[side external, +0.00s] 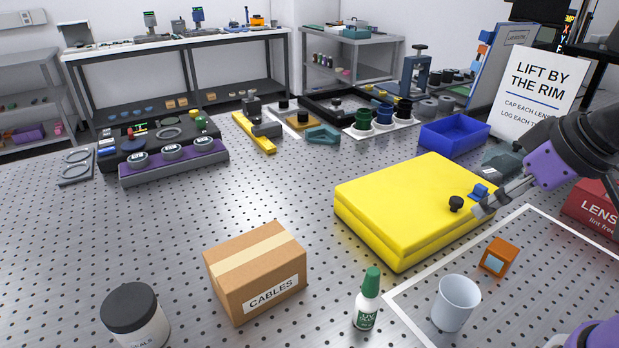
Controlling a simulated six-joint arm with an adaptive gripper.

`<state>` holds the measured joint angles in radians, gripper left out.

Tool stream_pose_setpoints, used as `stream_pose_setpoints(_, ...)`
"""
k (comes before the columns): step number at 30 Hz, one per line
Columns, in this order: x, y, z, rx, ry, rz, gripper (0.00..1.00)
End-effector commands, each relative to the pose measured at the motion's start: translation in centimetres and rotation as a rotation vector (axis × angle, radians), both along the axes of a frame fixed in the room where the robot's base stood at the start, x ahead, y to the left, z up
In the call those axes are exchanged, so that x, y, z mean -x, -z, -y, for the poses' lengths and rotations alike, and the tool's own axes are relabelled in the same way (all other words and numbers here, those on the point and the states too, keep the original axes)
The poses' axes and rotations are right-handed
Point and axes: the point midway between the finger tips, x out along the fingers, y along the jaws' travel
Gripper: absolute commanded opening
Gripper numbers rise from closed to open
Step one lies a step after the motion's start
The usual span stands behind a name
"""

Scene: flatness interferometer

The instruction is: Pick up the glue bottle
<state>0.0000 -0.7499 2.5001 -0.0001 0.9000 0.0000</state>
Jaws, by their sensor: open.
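The glue bottle (367,303) is small and white, with a green cap and a green label. It stands upright on the perforated metal table near the front, just left of a white line. My gripper (480,212) is at the right, over the right end of a yellow case. It is open, with its fingers pointing left and down, well apart from the bottle. A small black knob (456,203) and a small blue piece (479,190) are close by the fingertips; I cannot tell whether the fingers touch them.
A cardboard box (255,272) marked CABLES stands left of the bottle, and a pale cup (456,302) stands right of it. The yellow case (400,205) lies behind. An orange box (498,257) and a dark-lidded jar (135,316) are also near.

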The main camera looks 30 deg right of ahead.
Motion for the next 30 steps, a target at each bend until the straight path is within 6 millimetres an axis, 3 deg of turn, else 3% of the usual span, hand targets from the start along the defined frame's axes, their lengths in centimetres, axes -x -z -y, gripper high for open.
stream_pose_setpoints(5, -0.5, 0.0, -1.0, -0.002, -0.039, -0.010, 0.59)
stream_pose_setpoints(8, -1.3, 0.1, -3.7, -0.005, -0.129, -0.035, 0.59)
stream_pose_setpoints(15, -2.1, 0.8, -12.1, 0.012, -0.357, -0.088, 0.59)
stream_pose_setpoints(18, -1.9, 1.1, -14.1, 0.019, -0.403, -0.097, 0.59)
stream_pose_setpoints(30, -3.5, 5.8, -15.5, 0.022, -0.417, -0.100, 0.59)
